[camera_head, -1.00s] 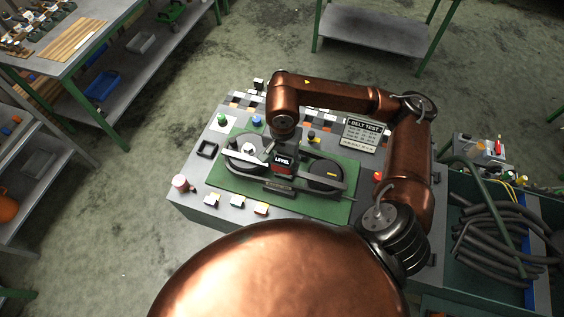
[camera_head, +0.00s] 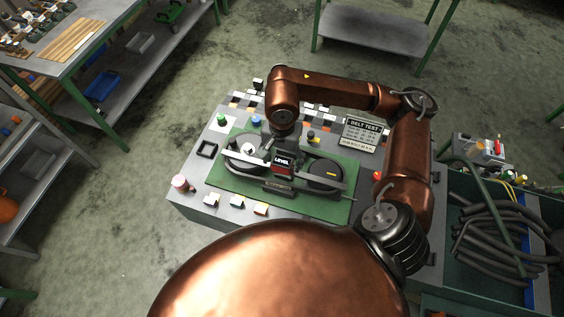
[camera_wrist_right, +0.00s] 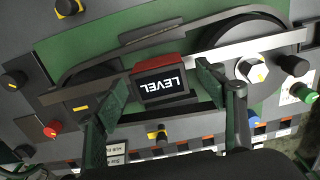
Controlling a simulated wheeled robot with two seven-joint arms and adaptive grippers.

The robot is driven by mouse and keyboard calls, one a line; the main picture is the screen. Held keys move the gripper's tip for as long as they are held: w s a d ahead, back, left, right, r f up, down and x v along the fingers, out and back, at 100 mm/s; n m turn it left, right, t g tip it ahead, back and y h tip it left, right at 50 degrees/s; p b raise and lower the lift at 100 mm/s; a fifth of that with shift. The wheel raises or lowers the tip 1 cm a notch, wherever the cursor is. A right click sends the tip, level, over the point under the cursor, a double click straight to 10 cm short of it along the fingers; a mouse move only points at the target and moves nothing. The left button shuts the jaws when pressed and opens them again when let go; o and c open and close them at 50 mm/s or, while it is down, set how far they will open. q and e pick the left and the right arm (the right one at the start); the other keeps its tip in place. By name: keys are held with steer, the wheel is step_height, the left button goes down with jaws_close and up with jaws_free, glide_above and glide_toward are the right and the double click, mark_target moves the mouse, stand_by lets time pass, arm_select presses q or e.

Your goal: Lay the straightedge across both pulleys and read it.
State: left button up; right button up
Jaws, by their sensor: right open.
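The straightedge (camera_head: 335,184) is a long grey bar with a red-edged box at its middle whose display reads "LEVEL" (camera_wrist_right: 163,83). It lies across both pulleys; I cannot tell whether it touches both evenly. The left pulley (camera_head: 243,147) has a silver hex nut, which shows in the wrist view (camera_wrist_right: 252,70). The right pulley (camera_head: 325,170) is dark with a yellow mark. My right gripper (camera_wrist_right: 163,88) is open, with one finger on each side of the display box and visible gaps to it. My left gripper is not in view.
The pulleys stand on a green plate (camera_head: 232,183) on a grey bench. A "BELT TEST" sign (camera_head: 363,131) stands behind on the right. Coloured knobs and small blocks line the bench edges. A bin of black hoses (camera_head: 495,235) is at the right.

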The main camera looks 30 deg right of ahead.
mark_target(282, 163)
step_height(282, 163, up, 10)
steer(key=shift+r, duration=0.15)
steer(key=shift+s, duration=0.1)
stand_by(0.7)
